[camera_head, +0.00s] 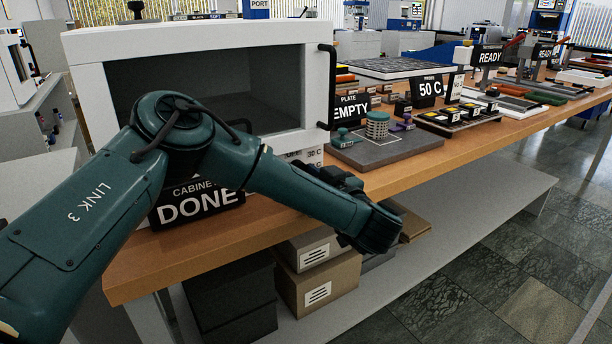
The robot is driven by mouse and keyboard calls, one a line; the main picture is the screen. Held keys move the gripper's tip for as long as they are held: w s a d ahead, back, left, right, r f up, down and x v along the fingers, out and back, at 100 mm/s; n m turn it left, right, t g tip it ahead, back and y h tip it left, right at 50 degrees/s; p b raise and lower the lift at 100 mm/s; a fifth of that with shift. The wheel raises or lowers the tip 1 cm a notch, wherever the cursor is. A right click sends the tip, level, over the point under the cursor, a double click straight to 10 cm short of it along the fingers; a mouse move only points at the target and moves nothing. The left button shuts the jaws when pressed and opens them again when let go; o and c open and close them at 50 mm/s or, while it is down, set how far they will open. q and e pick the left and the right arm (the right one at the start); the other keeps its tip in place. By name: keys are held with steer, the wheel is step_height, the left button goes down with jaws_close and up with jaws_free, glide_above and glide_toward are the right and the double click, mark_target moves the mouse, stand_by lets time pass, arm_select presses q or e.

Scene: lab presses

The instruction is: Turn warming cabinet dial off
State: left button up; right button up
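The white warming cabinet (190,45) stands on the wooden bench at the left, with a dark window in its front and a black handle (328,85) at its right edge. I cannot make out the dial; my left arm covers much of the cabinet's lower front. A black sign (198,205) reading CABINET DONE stands before the cabinet, partly behind my arm. My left gripper (335,178) is a dark shape behind the forearm, close to the labels; its fingers are not clear. My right gripper is out of view.
A grey tray (385,153) with a ribbed green stack and a sign reading EMPTY (352,110) are just right of the cabinet. Signs, racks and tools line the bench (470,155) further back. Cardboard boxes (320,280) sit on the lower shelf. The floor at right is clear.

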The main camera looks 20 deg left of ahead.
arm_select(q)
steer(key=n+b, duration=0.1)
steer(key=n, duration=0.2)
steer(key=o, duration=1)
steer(key=shift+c, duration=0.2)
steer(key=shift+d, duration=0.1)
steer(key=p+v, duration=0.1)
steer(key=v, duration=1.2)
